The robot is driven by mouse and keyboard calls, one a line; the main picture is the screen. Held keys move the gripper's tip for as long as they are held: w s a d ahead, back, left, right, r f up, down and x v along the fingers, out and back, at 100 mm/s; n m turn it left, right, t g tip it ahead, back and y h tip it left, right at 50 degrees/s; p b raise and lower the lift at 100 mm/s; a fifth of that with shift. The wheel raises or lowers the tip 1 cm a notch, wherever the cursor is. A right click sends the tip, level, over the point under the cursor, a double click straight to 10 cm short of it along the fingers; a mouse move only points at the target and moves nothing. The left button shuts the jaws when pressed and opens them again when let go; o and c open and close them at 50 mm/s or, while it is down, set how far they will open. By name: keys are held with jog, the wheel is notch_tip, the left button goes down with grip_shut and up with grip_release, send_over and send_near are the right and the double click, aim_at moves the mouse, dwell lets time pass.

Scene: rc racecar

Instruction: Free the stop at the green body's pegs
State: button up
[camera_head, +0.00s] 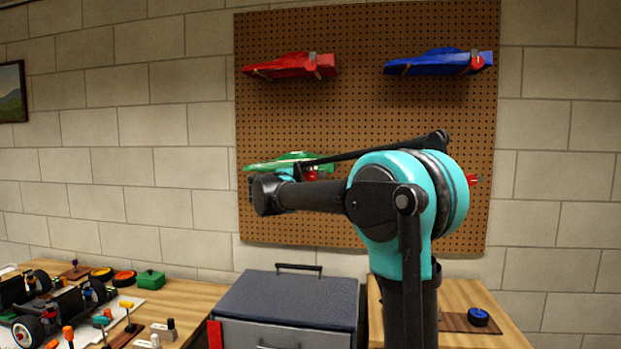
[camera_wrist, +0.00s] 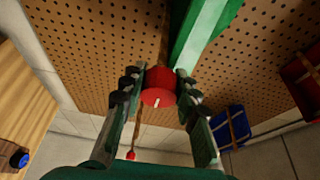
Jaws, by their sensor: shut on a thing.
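The green body (camera_head: 270,165) hangs on the pegboard, partly hidden behind my arm; its green underside (camera_wrist: 203,35) shows at the top in the wrist view. The red stop (camera_wrist: 158,86) is a round red piece with a small pale mark on its face. It sits between the fingers of my gripper (camera_wrist: 160,90), which is shut on it, beside the green body. The stop also shows as a red patch (camera_head: 311,174) below the body in the head view. I cannot tell whether it is still on its peg.
A red body (camera_head: 290,66) and a blue body (camera_head: 440,62) hang above on the pegboard (camera_head: 360,110). A wooden peg with a red end (camera_wrist: 131,155) shows below my gripper. A grey toolbox (camera_head: 290,300) stands below, with a cluttered table at left.

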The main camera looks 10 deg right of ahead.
jog(key=shift+m, duration=0.4)
jog(key=o, duration=1.2)
jog(key=v, duration=1.2)
jog(key=shift+r, duration=0.1)
